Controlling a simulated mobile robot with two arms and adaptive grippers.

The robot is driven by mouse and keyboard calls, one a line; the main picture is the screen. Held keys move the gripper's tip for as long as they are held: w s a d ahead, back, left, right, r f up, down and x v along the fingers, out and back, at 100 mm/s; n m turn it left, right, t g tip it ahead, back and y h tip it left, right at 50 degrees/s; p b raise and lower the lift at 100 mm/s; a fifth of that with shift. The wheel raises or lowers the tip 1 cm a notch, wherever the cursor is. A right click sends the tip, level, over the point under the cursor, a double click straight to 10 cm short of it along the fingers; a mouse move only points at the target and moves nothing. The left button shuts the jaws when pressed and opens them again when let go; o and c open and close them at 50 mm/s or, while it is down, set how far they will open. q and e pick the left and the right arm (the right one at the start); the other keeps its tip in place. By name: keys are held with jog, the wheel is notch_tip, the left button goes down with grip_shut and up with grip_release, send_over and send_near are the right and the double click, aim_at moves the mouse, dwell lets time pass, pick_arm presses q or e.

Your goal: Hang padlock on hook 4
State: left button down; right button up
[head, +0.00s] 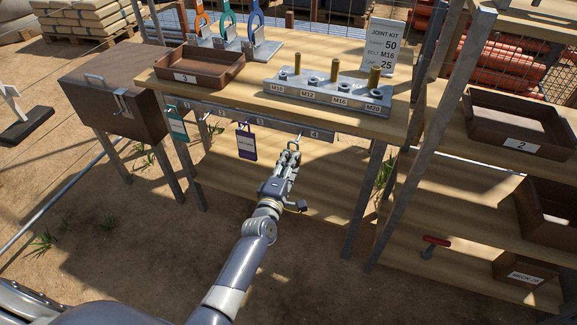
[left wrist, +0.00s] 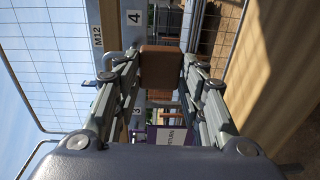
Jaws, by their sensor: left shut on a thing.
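My left gripper (head: 291,152) is at the right end of the hook rail (head: 285,127), just below the label for hook 4 (head: 314,134). In the left wrist view its fingers (left wrist: 160,75) are closed on both sides of a brown block, seemingly the padlock (left wrist: 161,66). The number 4 plate (left wrist: 133,18) is just beyond it there. In the head view the gripper hides most of the padlock. I cannot tell whether its shackle is around the hook or apart from it. My right gripper is not in view.
A purple tag (head: 246,143) hangs left of my gripper, and a teal tag (head: 177,124) farther left. Above the rail, the tabletop holds a bolt block (head: 285,84) and a brown tray (head: 171,75). A lower shelf (head: 240,180) lies beneath. A metal post (head: 400,180) stands right.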

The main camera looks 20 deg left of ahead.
pick_arm(q)
jog(key=shift+w, duration=0.15)
jog(key=shift+w+b, duration=1)
jog(key=shift+w, duration=1.2)
jog(key=shift+f+b, duration=0.55)
